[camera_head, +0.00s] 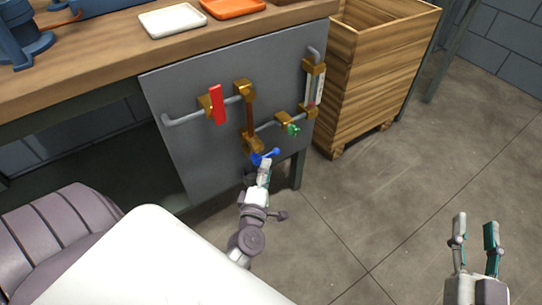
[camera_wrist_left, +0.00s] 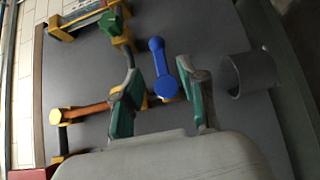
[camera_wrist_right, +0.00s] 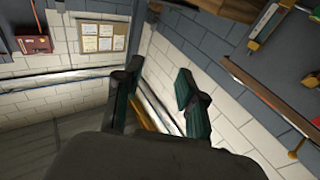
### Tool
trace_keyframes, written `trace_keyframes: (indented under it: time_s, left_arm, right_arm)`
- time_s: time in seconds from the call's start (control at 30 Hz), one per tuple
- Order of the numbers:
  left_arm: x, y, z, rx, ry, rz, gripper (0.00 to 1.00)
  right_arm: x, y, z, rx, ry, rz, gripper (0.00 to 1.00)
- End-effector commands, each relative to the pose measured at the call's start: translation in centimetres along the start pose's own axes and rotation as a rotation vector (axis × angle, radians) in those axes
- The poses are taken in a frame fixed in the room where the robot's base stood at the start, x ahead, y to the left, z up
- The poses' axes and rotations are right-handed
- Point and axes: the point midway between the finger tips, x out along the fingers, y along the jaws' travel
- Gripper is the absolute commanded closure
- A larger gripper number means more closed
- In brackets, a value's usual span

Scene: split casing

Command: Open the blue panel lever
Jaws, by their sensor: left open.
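The blue lever (camera_head: 266,156) is low on the grey panel (camera_head: 185,85) under the workbench. In the left wrist view the blue lever (camera_wrist_left: 160,66) lies between the two fingers of my left gripper (camera_wrist_left: 163,95), one finger on each side, with gaps visible. My left gripper (camera_head: 264,170) is open at the lever in the head view, and its fingers partly cover it there. My right gripper (camera_head: 475,232) is open and empty over the floor at the right, away from the panel.
The panel also carries a red lever (camera_head: 217,104), a green valve handle (camera_head: 292,129), brass-coloured fittings and grey pipes. A grey cylinder (camera_wrist_left: 248,74) is beside my left gripper in the wrist view. A wooden crate (camera_head: 372,75) stands right of the panel. Floor at right is clear.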

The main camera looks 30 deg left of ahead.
Motion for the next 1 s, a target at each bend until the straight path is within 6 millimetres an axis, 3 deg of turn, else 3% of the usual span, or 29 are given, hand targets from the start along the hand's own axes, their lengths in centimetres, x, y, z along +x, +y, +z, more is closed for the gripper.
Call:
trace_keyframes:
  time_s: [0.1, 0.3, 0.73, 1.0]
  left_arm:
    - [2.6, -0.1, 0.0, -0.001, 0.001, 0.002, 0.58]
    - [5.3, -0.1, 0.0, 0.001, 0.0, 0.001, 0.58]
    - [6.3, -0.1, 0.0, 0.002, -0.001, -0.001, 0.58]
    - [6.3, -0.1, 0.0, 0.002, -0.001, -0.001, 1.0]
  right_arm:
    - [0.1, -0.1, -0.9, 0.002, 0.059, -0.003, 0.6]
    - [0.0, -0.3, -2.1, 0.004, 0.134, -0.007, 0.6]
    - [0.0, -0.4, -2.7, 0.005, 0.166, -0.009, 0.6]
    - [0.0, -0.4, -2.7, 0.005, 0.165, -0.008, 0.6]
